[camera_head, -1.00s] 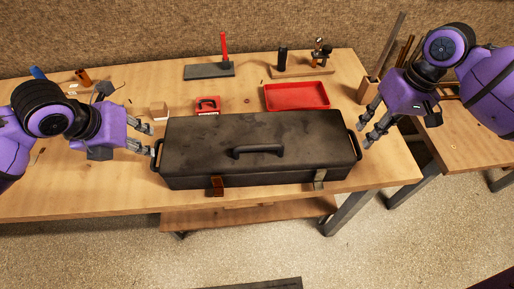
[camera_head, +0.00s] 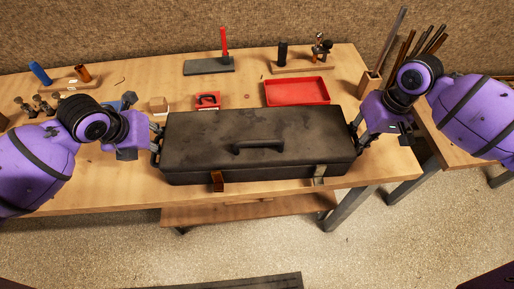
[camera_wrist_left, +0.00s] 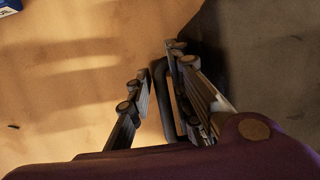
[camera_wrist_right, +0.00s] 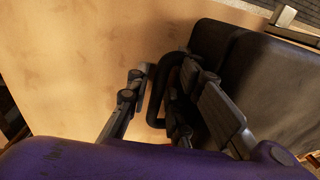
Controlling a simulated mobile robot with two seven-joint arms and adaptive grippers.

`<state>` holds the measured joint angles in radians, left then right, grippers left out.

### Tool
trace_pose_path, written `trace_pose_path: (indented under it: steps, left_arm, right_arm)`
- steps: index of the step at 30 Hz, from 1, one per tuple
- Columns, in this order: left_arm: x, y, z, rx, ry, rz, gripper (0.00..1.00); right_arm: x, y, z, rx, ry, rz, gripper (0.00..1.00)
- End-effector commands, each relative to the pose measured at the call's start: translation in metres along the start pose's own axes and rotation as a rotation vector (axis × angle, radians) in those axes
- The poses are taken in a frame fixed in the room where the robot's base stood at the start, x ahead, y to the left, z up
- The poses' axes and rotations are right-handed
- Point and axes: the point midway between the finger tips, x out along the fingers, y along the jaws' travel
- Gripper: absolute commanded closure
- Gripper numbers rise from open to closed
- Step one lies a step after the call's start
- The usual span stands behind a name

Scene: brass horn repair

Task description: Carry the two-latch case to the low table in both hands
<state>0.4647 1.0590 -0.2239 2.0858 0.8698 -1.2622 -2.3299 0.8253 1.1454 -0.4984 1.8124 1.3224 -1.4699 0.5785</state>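The black two-latch case (camera_head: 215,142) lies shut on the workbench, its long side towards me. It has a top handle, one brown latch and one pale metal latch on its front. My left gripper (camera_head: 156,138) is at its left end; in the left wrist view the open fingers (camera_wrist_left: 158,68) stand either side of the dark end handle (camera_wrist_left: 163,100). My right gripper (camera_head: 360,130) is at the right end; in the right wrist view its open fingers (camera_wrist_right: 162,78) straddle the other end handle (camera_wrist_right: 157,95). Neither is visibly closed on its handle.
Behind the case on the workbench (camera_head: 90,185) are a red tray (camera_head: 297,92), a small red box (camera_head: 207,99), a wooden block (camera_head: 158,104) and a red-handled hammer (camera_head: 224,45). A dark flat slab (camera_head: 250,284) shows at the bottom edge, over open floor (camera_head: 400,245).

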Motion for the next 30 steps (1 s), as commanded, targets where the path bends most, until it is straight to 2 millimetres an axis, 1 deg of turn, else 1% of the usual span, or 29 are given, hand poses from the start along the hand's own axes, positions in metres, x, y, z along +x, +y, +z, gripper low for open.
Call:
trace_pose_path:
  steps: [4, 8, 9, 25, 30]
  left_arm:
    - [-0.0003, 0.0000, 0.0002, 0.000, 0.000, 0.000, 0.82]
    - [-0.0004, 0.0000, 0.0002, 0.000, 0.000, 0.000, 0.99]
    - [-0.0004, 0.0000, 0.0001, 0.000, 0.000, 0.000, 1.00]
    - [-0.0005, 0.0006, 0.0003, -0.001, -0.001, 0.001, 1.00]
    - [-0.0040, -0.0005, 0.0037, -0.001, -0.007, 0.000, 1.00]
  right_arm:
    - [-0.0001, 0.0001, 0.0002, 0.000, -0.001, 0.000, 0.81]
    - [-0.0002, 0.0002, 0.0002, 0.000, -0.001, 0.000, 0.98]
    - [-0.0002, 0.0002, 0.0002, 0.000, -0.001, 0.000, 1.00]
    - [-0.0005, 0.0005, 0.0002, 0.001, -0.001, 0.001, 1.00]
    - [-0.0048, -0.0004, -0.0013, 0.000, 0.005, 0.001, 1.00]
